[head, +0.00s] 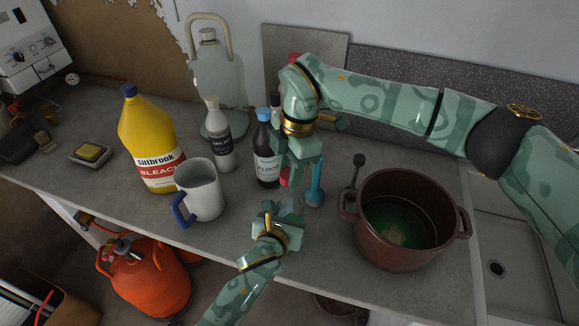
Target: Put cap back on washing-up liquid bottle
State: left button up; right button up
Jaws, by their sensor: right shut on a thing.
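My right gripper (289,172) points down over the worktop, in front of the dark bottle. It is shut on a small red cap (284,177), mostly hidden by the fingers. My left gripper (287,205) reaches up from below, just under the right one, at the worktop's front. A pale, see-through shape shows at its fingers, possibly the washing-up liquid bottle. I cannot make out its outline or whether the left fingers are closed on it. The cap looks close above this shape; I cannot tell if they touch.
A dark floor-cleaner bottle (266,155) with a blue cap, a white bottle (217,135), a mug (203,190) and yellow bleach (147,140) stand left. A teal upright object (315,187) and a brown pot (400,244) stand right.

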jog(key=shift+f, duration=0.5)
jog(key=m, duration=0.5)
jog(key=shift+s+f+m+t, duration=0.1)
jog(key=shift+m+t, duration=0.3)
jog(key=m+t, duration=0.1)
jog(key=m, duration=0.4)
jog(key=shift+m, duration=0.4)
jog(key=m, duration=0.2)
jog(key=shift+s+a+m, duration=0.15)
jog(key=shift+a+m, duration=0.1)
jog(key=shift+m, duration=0.05)
jog(key=m, duration=0.2)
jog(key=shift+d+m+h, duration=0.1)
jog(key=shift+m+h, duration=0.2)
jog(key=o, duration=0.9)
